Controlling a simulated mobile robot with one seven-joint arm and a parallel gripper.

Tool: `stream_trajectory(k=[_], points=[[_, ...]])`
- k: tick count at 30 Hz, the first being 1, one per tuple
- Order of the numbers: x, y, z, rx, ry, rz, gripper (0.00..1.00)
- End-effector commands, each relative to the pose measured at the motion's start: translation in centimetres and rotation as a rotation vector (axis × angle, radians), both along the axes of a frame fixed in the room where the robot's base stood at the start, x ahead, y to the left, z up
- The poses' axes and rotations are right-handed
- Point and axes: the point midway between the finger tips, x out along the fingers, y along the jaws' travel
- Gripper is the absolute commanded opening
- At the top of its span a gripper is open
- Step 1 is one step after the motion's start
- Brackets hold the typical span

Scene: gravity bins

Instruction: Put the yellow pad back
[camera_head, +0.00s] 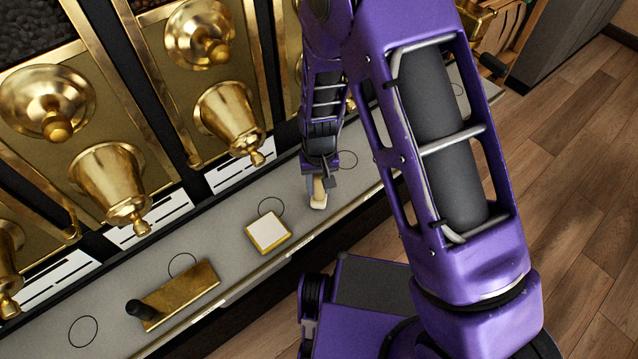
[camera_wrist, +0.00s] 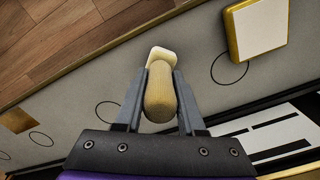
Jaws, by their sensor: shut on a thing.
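The yellow pad (camera_head: 268,231), a square block with a white top and yellow sides, lies on the grey shelf partly over a drawn circle. It also shows in the wrist view (camera_wrist: 259,27) at the upper right, apart from my gripper. My gripper (camera_head: 317,187) is shut on a wooden handle (camera_wrist: 160,92) that has a cream-white end piece (camera_wrist: 160,54). In the wrist view the two fingers (camera_wrist: 160,85) stand on either side of the handle. The handled tool is over the shelf, to the right of the pad in the head view; whether it touches the shelf I cannot tell.
The grey shelf (camera_head: 222,247) carries several drawn circles. A brass plate with a black knob (camera_head: 180,294) lies at the left. Brass bin fronts with bell-shaped spouts (camera_head: 113,187) overhang the back. The wooden floor (camera_head: 570,200) lies beyond the shelf's front edge.

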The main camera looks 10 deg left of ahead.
Motion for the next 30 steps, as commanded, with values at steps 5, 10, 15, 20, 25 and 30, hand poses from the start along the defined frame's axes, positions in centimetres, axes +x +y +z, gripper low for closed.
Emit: stream_trajectory(k=[5,10,15,20,25,30], points=[[0.0,0.0,0.1,0.000,-0.001,0.000,0.00],[0.0,0.0,0.0,0.000,-0.001,0.000,0.00],[0.0,0.0,-0.2,0.000,0.000,0.000,0.00],[0.0,0.0,-0.5,0.000,0.000,0.000,0.00],[0.0,0.0,-0.7,0.000,0.000,0.000,0.00],[0.0,0.0,-1.0,0.000,0.000,0.000,0.00]])
